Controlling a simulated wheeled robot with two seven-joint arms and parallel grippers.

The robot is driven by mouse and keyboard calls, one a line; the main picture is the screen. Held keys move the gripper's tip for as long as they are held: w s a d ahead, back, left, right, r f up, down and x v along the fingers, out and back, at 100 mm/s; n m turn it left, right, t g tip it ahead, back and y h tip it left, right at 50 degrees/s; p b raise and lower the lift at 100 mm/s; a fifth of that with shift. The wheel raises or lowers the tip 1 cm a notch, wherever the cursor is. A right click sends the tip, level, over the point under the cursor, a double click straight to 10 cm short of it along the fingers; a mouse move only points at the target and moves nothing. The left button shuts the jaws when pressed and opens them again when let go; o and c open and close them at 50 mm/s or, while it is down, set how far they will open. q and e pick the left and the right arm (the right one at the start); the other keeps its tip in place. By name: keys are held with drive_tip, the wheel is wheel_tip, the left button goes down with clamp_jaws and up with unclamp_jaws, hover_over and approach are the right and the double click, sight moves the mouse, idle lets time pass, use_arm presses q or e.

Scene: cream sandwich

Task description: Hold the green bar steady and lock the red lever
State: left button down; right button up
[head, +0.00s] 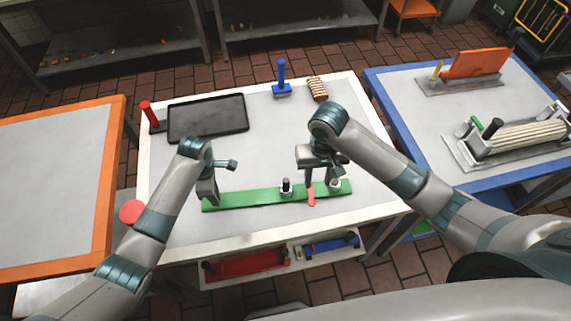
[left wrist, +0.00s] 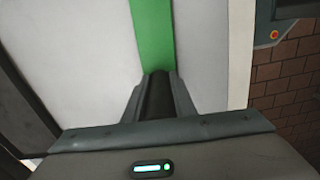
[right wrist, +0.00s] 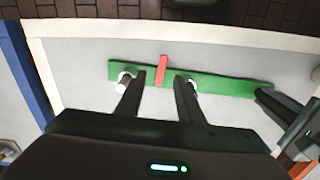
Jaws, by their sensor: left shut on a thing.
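The long green bar (head: 245,199) lies across the front of the white-framed table. My left gripper (head: 207,200) is shut at the bar's left end, on what looks like a dark upright handle (left wrist: 158,95). The short red lever (head: 311,195) lies across the bar, right of its middle. It also shows in the right wrist view (right wrist: 161,70). My right gripper (right wrist: 157,78) is open above the bar, one finger on each side of the lever in that view. Contact with the lever cannot be told. A black-topped white post (head: 286,187) stands on the bar left of the lever.
A black tray (head: 208,118), a red-handled tool (head: 150,116), a blue-handled stamp (head: 282,80) and a brown striped piece (head: 317,89) stand at the table's back. Side tables flank it, orange-edged (head: 112,170) and blue-edged (head: 385,97). The middle of the table is clear.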

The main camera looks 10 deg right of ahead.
drive_tip(key=shift+w+a+r+m, duration=0.1)
drive_tip(key=shift+w+a+m, duration=1.05)
drive_tip(key=shift+m, duration=1.85)
drive_tip(key=shift+w+a+f+m, duration=0.1)
drive_tip(key=shift+w+a+m, duration=1.1)
drive_tip(key=shift+m, duration=1.8)
drive_tip(key=shift+w+a+r+m, duration=0.1)
drive_tip(key=shift+w+a+m, duration=0.6)
drive_tip(key=shift+a+m, duration=1.6)
drive_tip(key=shift+d+m, duration=0.7)
drive_tip(key=shift+c, duration=0.3)
drive_tip(key=c, duration=0.6)
drive_tip(key=shift+s+d, duration=0.1)
drive_tip(key=shift+d, duration=0.15)
clamp_jaws()
drive_tip(key=s+d+f+y, duration=0.1)
drive_tip(key=s+d, duration=0.2)
drive_tip(key=d, duration=0.5)
drive_tip(key=s+d+m+y, duration=0.1)
drive_tip(key=s+d, duration=0.3)
drive_tip(key=d, duration=0.4)
drive_tip(key=shift+s+f+t+y, duration=0.25)
drive_tip(key=shift+f+t+y, duration=0.05)
drive_tip(key=shift+f+y, duration=0.1)
